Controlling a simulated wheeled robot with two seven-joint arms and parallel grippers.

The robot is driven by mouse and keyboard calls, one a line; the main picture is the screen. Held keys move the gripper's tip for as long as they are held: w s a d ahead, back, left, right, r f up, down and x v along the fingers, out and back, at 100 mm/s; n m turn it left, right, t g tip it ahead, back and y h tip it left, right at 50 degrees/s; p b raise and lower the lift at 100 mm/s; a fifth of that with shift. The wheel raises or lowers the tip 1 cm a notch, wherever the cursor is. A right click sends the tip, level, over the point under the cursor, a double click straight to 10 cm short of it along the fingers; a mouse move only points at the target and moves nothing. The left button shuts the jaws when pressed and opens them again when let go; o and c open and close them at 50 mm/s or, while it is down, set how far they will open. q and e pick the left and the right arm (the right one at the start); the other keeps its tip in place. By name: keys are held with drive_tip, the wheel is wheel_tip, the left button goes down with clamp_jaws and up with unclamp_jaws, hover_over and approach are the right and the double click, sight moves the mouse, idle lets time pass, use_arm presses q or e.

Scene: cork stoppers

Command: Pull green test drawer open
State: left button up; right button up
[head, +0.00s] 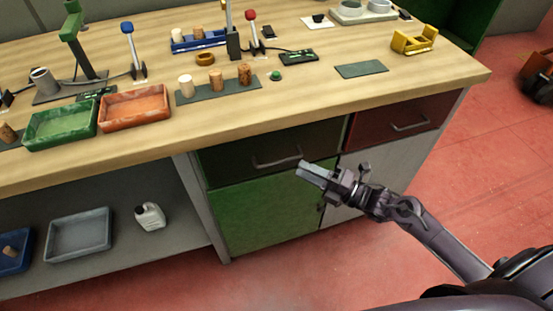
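The green test drawer (232,160) is the dark green front under the bench top, above a brighter green cabinet door (265,215). Its front looks flush with the cabinet. Its bar handle (270,164) runs across the middle of the front. My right gripper (304,170) reaches in from the lower right, with its fingertips close to the right end of the handle. I cannot tell whether they touch it. The fingers look close together, but the gap between them is not clear. My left gripper is not in view.
A red drawer (390,128) with its own handle sits to the right, above a grey door (365,165). The wooden bench top (330,100) overhangs the drawers and carries trays, corks and tools. Open red floor (480,190) lies in front and right.

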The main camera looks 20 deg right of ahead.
sight(284, 161)
drive_tip(key=x, duration=0.6)
drive_tip(key=shift+w+a, duration=0.25)
drive_tip(key=shift+a, duration=0.05)
clamp_jaws()
